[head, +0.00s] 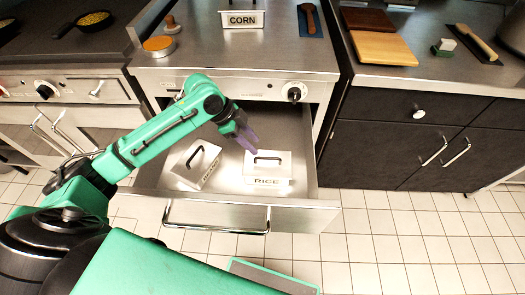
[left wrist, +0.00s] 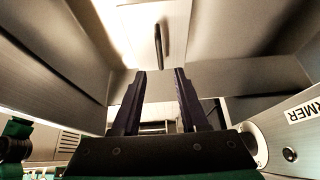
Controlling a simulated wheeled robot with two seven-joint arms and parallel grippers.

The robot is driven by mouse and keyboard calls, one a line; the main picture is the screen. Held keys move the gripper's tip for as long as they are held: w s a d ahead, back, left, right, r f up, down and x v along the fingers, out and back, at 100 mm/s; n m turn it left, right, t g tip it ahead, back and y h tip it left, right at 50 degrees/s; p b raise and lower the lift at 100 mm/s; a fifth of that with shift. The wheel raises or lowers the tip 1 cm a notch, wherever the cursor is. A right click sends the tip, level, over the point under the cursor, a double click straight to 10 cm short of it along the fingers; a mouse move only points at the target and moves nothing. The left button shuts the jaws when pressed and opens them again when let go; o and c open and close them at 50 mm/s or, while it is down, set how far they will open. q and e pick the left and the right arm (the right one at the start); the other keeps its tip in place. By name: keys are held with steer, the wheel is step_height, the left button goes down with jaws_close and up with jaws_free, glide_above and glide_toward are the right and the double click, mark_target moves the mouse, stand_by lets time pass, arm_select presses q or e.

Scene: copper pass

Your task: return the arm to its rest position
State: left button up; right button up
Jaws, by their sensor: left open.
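My left arm reaches in from the left in the head view, bent at the elbow, over an open drawer (head: 290,216). Its purple-fingered gripper (head: 247,138) hangs above the drawer, just up and left of the RICE container (head: 268,168). In the left wrist view the two dark fingers of the left gripper (left wrist: 159,73) are apart, with nothing between them. A pale lid with a dark handle (left wrist: 157,44) shows past the fingertips. My right gripper is in neither view.
A second handled metal container (head: 197,165) sits at the drawer's left. The drawer front sticks out over the tiled floor. Above are the counter with the CORN container (head: 242,17), a copper-topped item (head: 158,46) and a control knob (head: 294,94). Dark cabinets (head: 415,140) stand right.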

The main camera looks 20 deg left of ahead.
arm_select(q)
steer(key=shift+v, duration=1.55)
